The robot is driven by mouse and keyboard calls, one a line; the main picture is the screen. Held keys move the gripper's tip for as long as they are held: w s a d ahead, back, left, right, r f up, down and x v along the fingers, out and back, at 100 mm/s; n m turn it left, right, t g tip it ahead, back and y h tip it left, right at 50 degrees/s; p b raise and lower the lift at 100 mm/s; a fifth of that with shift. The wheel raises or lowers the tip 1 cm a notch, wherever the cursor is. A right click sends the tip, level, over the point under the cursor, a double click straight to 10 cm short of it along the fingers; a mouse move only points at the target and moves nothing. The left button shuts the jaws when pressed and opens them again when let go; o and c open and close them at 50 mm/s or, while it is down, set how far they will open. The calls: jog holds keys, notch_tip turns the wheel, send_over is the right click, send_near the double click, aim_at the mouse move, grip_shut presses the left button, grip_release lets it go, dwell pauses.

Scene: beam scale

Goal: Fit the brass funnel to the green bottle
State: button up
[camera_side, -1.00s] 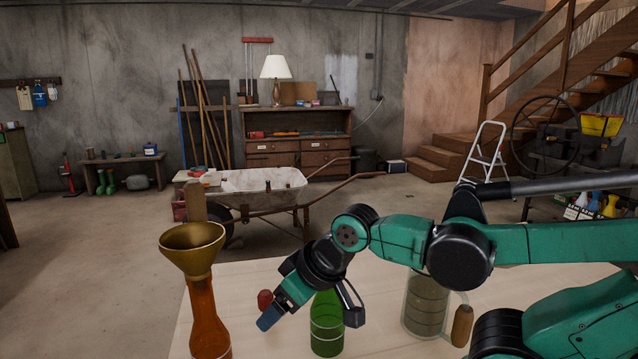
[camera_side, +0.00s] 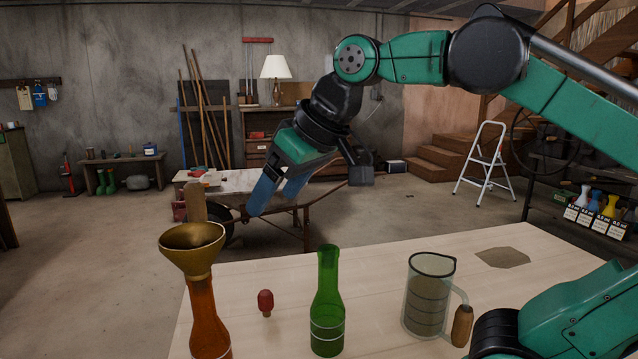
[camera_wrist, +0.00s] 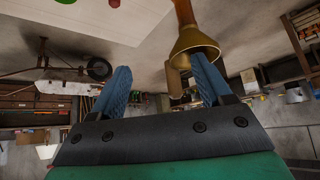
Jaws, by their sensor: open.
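The brass funnel (camera_side: 193,255) sits in the mouth of an amber bottle (camera_side: 208,320) at the table's left; a wooden grip (camera_side: 196,202) rises from its rim. The green bottle (camera_side: 327,312) stands upright right of it, its mouth bare. A red stopper with a tan lower end (camera_side: 265,302) stands on the table between the bottles. My gripper (camera_side: 276,192) is open and empty, well above the table, its blue fingers pointing down left. In the wrist view, the funnel (camera_wrist: 194,43) shows near the right finger of my gripper (camera_wrist: 160,70); the green bottle is barely visible at the top edge.
A glass jug (camera_side: 425,297) with a wooden handle stands right of the green bottle. A flat brownish patch (camera_side: 503,257) lies on the table (camera_side: 385,262) behind it. The table behind the bottles is clear. A wheelbarrow and workbench stand farther back.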

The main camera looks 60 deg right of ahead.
aim_at(204, 199)
jog(key=w+a+n+t+y, duration=0.3)
jog(key=w+n+y, duration=0.1)
jog(key=w+y, duration=0.25)
jog(key=w+d+r+n+t+y, duration=0.1)
jog(key=w+d+t+y, duration=0.15)
jog(key=d+t, duration=0.3)
jog(key=shift+h, duration=0.4)
jog(key=f, duration=0.3)
jog(key=w+a+f, duration=0.1)
jog(key=shift+f, duration=0.3)
jog(key=shift+x, duration=2.7)
grip_shut()
